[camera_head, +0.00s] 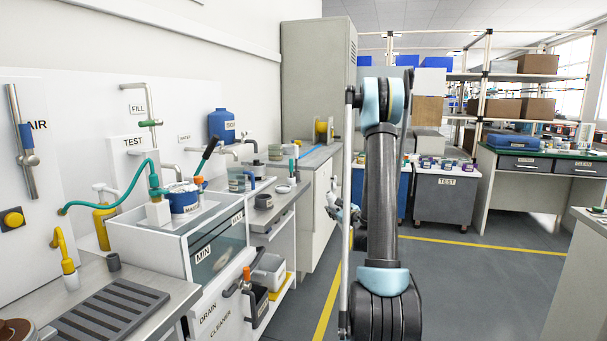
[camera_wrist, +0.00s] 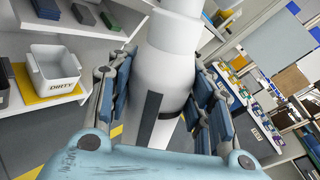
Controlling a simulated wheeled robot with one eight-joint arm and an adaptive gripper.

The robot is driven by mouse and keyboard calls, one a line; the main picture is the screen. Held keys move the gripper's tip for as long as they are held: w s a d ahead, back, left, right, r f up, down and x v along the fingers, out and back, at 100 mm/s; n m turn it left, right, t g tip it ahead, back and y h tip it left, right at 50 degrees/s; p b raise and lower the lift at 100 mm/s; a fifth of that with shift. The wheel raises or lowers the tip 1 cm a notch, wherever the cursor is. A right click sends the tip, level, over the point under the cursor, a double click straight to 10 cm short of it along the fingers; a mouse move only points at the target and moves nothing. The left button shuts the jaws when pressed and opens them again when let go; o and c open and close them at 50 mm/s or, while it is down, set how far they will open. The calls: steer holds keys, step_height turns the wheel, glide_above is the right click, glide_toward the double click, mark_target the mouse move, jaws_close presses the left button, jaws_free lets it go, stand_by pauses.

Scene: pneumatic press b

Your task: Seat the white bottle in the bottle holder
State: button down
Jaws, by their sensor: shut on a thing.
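The white bottle (camera_wrist: 158,77) fills the middle of the wrist view, with a dark strip on its side. My gripper (camera_wrist: 165,98) has its blue-padded fingers on both sides of the bottle and is shut on it. The bottle's ends are not clearly shown. In the head view my gripper (camera_head: 343,212) shows only partly, left of my arm in front of the aisle, and I cannot make out the bottle there. I cannot identify the bottle holder with certainty in either view.
A sink unit (camera_head: 190,232) and grey counter (camera_head: 130,290) stand at left. A white DIRTY bin (camera_wrist: 55,72) sits on a yellow mat on a low shelf. Grey TEST cart (camera_head: 442,195) and a bench (camera_head: 525,165) stand beyond. The floor (camera_head: 470,290) at right is clear.

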steer(key=shift+a, duration=0.65)
steer(key=shift+a+r+y, duration=0.2)
steer(key=shift+r+y, duration=0.05)
steer(key=shift+y, duration=0.05)
steer(key=s+a+r+n+g+y, duration=0.1)
steer(key=a+r+y, duration=0.3)
steer(key=r, duration=0.4)
steer(key=s+a+r+n+g+y, duration=0.1)
steer(key=s+a+r+g+y, duration=0.2)
steer(key=r, duration=0.6)
steer(key=shift+s+a+r+g+y, duration=0.35)
steer(key=shift+g+y, duration=0.45)
steer(key=shift+y, duration=0.4)
steer(key=shift+f, duration=0.1)
steer(key=w+a, duration=0.4)
steer(key=a, duration=0.7)
steer(key=w+a+f, duration=0.1)
steer(key=w+a, duration=0.3)
steer(key=a, duration=0.7)
steer(key=shift+w+a+f, duration=0.15)
steer(key=shift+w+a, duration=0.1)
steer(key=shift+w, duration=0.05)
